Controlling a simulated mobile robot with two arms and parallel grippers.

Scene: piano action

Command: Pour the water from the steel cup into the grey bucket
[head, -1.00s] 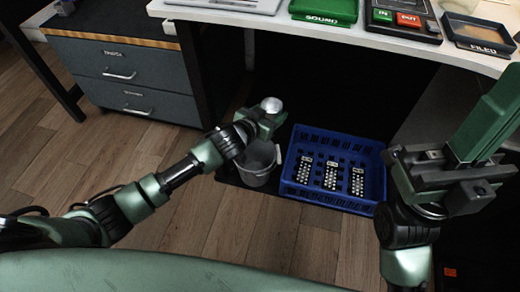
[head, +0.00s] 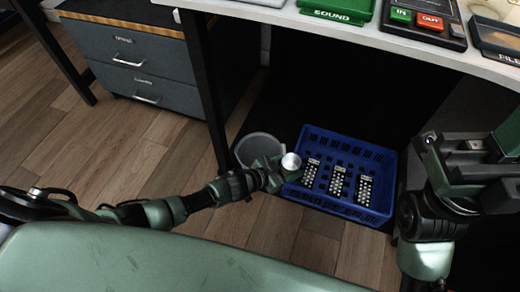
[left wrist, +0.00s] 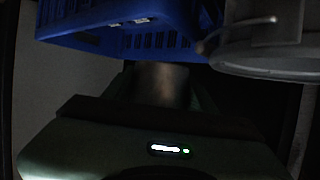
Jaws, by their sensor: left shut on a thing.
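The steel cup (head: 291,161) shows as a small pale, shiny round shape in the head view. My left gripper (head: 274,172) is shut on it, over the gap between bucket and crate. The cup is also a dim cylinder in the left wrist view (left wrist: 165,85). I cannot see water in it or judge its tilt. The grey bucket (head: 248,147) stands on the floor to the left of the cup, partly hidden by my gripper. Its rim and handle show at upper right in the left wrist view (left wrist: 270,65). My right gripper (head: 478,152) is at the right; its jaw opening is unclear.
A blue crate (head: 385,190) with several dotted pieces stands right of the bucket. The white desk top (head: 400,42) overhangs behind, carrying a green SOUND tray (head: 338,8) and an IN/OUT box (head: 425,20). A drawer cabinet (head: 140,65) is at left. Wooden floor lies open in front.

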